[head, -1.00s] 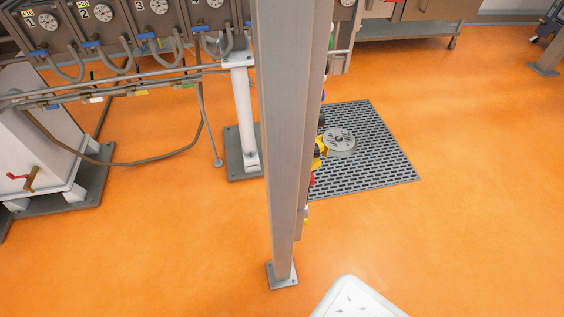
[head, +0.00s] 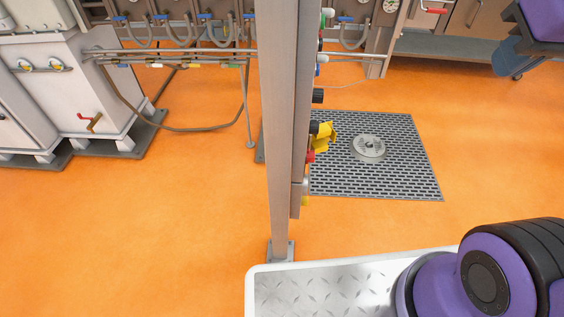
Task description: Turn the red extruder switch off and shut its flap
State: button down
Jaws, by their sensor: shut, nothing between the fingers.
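A grey upright post (head: 283,130) stands in the middle of the head view. A narrow panel on its right side is seen almost edge-on, with several knobs sticking out to the right. A yellow flap-like part (head: 327,138) juts out from it, and a small red part (head: 310,157) sits just below. The panel's face is hidden, so I cannot tell the red switch's position or exactly how the flap stands.
A floor grate (head: 405,180) with a round metal cover (head: 368,148) lies behind the panel. White cabinets (head: 100,100) stand at the left, with pipes and gauges along the back. Orange floor (head: 150,230) is clear left of the post.

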aim_at(310, 154)
jog(key=l+u, duration=0.4)
jog(key=l, duration=0.2)
jog(key=l+u, duration=0.4)
jog(key=l, duration=0.25)
jog(key=i+l+u, duration=0.2)
jog(key=l, duration=0.2)
jog(key=i+l+u, duration=0.25)
jog(key=k+u, duration=0.7)
jog(key=i, duration=0.1)
